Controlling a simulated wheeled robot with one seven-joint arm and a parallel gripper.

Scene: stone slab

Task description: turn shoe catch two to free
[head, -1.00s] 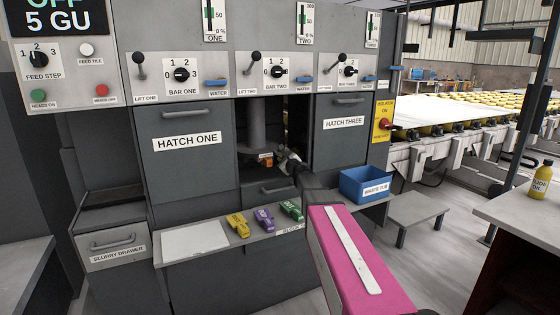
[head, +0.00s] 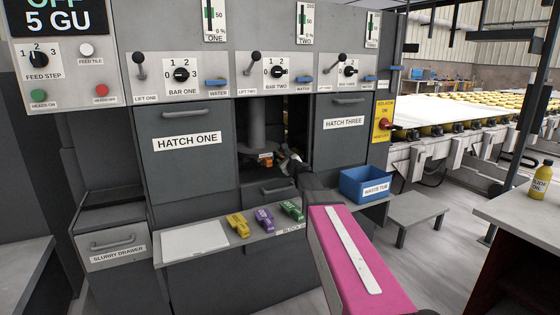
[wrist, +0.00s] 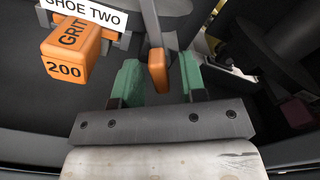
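The shoe catch two (wrist: 158,72) is a lever with an orange tip in the wrist view, below its grey stem. My gripper (wrist: 158,85) is open, with one green finger on each side of the orange tip and a visible gap on both sides. Depth between tip and fingers is hard to judge. The SHOE TWO label (wrist: 88,14) and an orange GRIT 200 block (wrist: 66,58) are at the upper left. In the head view my gripper (head: 287,163) is inside the open hatch two bay, right of the small orange block (head: 266,160); the catch is not clear there.
HATCH ONE (head: 186,140) and HATCH THREE (head: 342,135) are closed on either side of the bay. Yellow, purple and green blocks (head: 292,210) sit on the ledge below. A blue waste tub (head: 362,186) stands right of my arm.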

